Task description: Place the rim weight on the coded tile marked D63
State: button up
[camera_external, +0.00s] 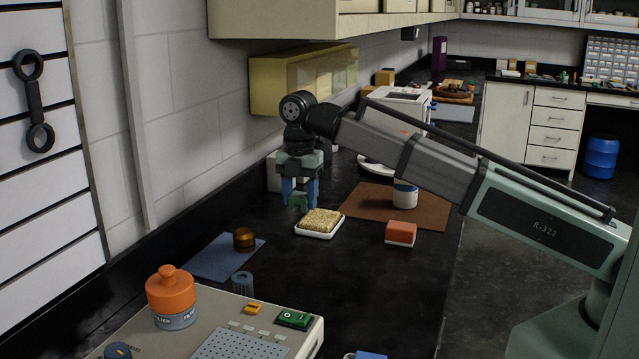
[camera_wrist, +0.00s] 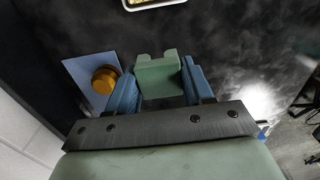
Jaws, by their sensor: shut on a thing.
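My gripper (camera_external: 299,192) is shut on a green notched block (camera_external: 297,203) and holds it above the dark bench, just left of a white dish. In the wrist view the block (camera_wrist: 158,76) sits between the two blue fingers (camera_wrist: 156,92). This may be the rim weight; no label shows. A flat blue square (camera_external: 213,262) lies on the bench to the left and nearer the camera, with a round amber-brown piece (camera_external: 243,238) on it. Both show left of the gripper in the wrist view, the square (camera_wrist: 83,74) and the piece (camera_wrist: 104,79). No D63 mark is readable.
A console (camera_external: 270,340) with an orange bottle (camera_external: 171,292) fills the front.

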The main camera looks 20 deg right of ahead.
jog(key=w+d+r+m, duration=0.2)
jog(key=w+d, duration=0.4)
jog(key=d, duration=0.4)
jog(key=w+d+r+m, duration=0.2)
jog(key=w+d, duration=0.4)
jog(key=d, duration=0.4)
jog(key=d+r+m, duration=0.1)
jog(key=d+r, duration=0.3)
jog(key=d, duration=1.1)
jog(key=shift+s+d+f+n, duration=0.1)
jog(key=shift+s+f+n, duration=0.3)
jog(key=shift+f+n, duration=0.65)
jog(key=shift+s+d+f+n, duration=0.1)
jog(key=shift+s+f+n, duration=0.4)
jog(key=shift+f, duration=1.1)
jog(key=shift+s+d+f+n, duration=0.1)
jog(key=shift+s+f+n, duration=0.25)
jog(key=shift+f+n, duration=0.7)
jog(key=shift+f+m, duration=0.3)
jog(key=shift+f, duration=0.15)
jog(key=o, duration=1.1)
jog(key=shift+o, duration=0.2)
jog(key=shift+r, duration=0.15)
